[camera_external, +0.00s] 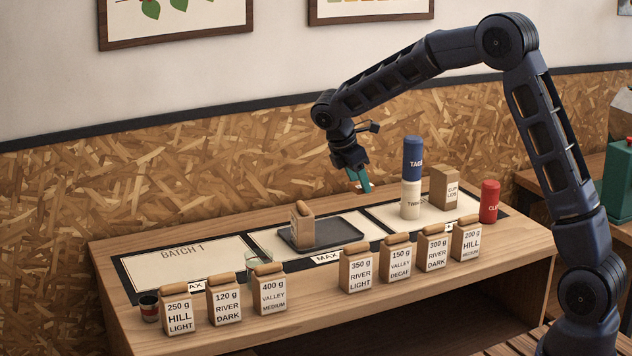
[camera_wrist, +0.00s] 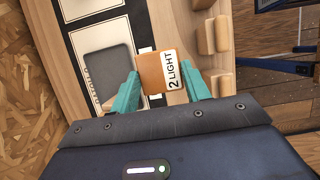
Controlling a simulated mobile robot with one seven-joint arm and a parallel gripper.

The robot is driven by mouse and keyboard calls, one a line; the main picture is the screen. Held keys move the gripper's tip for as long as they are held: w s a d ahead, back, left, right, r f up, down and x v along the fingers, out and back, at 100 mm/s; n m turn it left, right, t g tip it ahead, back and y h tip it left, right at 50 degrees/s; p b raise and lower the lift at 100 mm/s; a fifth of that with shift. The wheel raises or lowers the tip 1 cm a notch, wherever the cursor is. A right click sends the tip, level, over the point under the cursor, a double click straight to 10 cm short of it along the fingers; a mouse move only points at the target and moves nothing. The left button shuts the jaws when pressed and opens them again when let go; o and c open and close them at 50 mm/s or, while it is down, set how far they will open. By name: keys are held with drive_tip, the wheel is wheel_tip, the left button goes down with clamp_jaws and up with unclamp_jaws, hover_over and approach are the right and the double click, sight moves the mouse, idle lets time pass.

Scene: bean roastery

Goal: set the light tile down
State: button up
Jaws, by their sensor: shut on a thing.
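The light tile (camera_wrist: 152,72) is tan with a white strip reading "2 LIGHT". It sits between the two teal fingers of my gripper (camera_wrist: 161,92) in the wrist view. In the camera_external view my gripper (camera_external: 360,180) is shut and held in the air above the back edge of the table, left of the stacked canisters. The tile is mostly hidden by the fingers there.
The table carries a pale mat (camera_external: 185,262) marked "BATCH 1" and two more panels. A dark tray (camera_external: 345,232) with one bag (camera_external: 302,228) lies in the middle panel. A blue canister (camera_external: 412,158) stands on a cream one (camera_external: 410,200). Labelled bags line the front.

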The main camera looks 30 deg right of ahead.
drive_tip(key=d, duration=0.9)
drive_tip(key=f, duration=2)
drive_tip(key=shift+s+d, duration=0.1)
drive_tip(key=shift+s, duration=0.3)
drive_tip(key=shift+f, duration=0.1)
drive_tip(key=o, duration=1)
